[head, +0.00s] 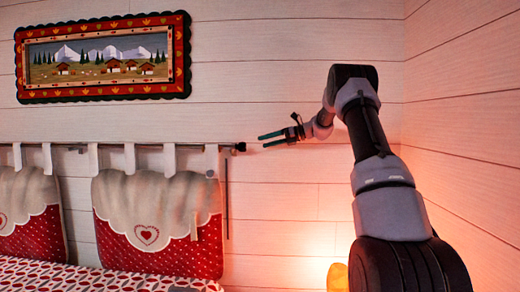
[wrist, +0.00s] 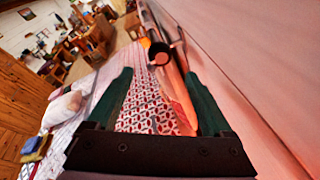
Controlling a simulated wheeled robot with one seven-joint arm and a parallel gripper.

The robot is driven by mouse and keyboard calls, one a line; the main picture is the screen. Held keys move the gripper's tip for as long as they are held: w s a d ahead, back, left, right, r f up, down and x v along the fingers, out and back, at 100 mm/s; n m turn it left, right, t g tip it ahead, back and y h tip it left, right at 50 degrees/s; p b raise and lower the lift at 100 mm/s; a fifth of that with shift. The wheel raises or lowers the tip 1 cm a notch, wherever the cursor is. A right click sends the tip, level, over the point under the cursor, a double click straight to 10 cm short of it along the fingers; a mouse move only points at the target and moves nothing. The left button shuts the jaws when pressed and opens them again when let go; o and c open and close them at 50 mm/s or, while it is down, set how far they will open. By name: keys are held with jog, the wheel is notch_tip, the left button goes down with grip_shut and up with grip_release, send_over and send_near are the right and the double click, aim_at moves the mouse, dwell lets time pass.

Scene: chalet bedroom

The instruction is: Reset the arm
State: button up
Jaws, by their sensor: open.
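My gripper (head: 272,139) is raised in front of the white plank wall in the head view, with its two dark green fingers pointing left. It is open, with nothing between the fingers. In the wrist view my gripper (wrist: 158,84) shows its two fingers spread wide, with the red and white patterned bed cover (wrist: 150,112) beyond them. My arm reaches up from the lower right and bends over at the top.
A dark curtain rod (head: 236,148) with hanging red and white cushions (head: 155,240) ends just left of my gripper. A framed mountain picture (head: 104,58) hangs upper left. The side wall (head: 465,130) is close on the right. A yellow object (head: 337,277) glows below.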

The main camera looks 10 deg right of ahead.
jog(key=s+a+r+n+h, duration=0.2)
jog(key=s+a+n, duration=0.15)
jog(key=s, duration=0.45)
jog(key=s+a+r+n+g+h, duration=0.1)
jog(key=s+a+r+n+h, duration=0.1)
jog(key=s+n, duration=0.5)
jog(key=s+a+r+n+h, duration=0.2)
jog(key=s+a+h, duration=0.1)
jog(key=s, duration=0.7)
jog(key=s+d+f+n+t+h, duration=0.1)
jog(key=s+d+f+n+h, duration=0.1)
jog(key=s+n, duration=0.4)
jog(key=s+d+f+n+t+h, duration=0.1)
jog(key=s+f+n, duration=0.3)
jog(key=s, duration=1.3)
jog(key=shift+d+n+h, duration=0.35)
jog(key=shift+n+h, duration=0.5)
jog(key=shift+h, duration=0.05)
jog(key=shift+s, duration=0.1)
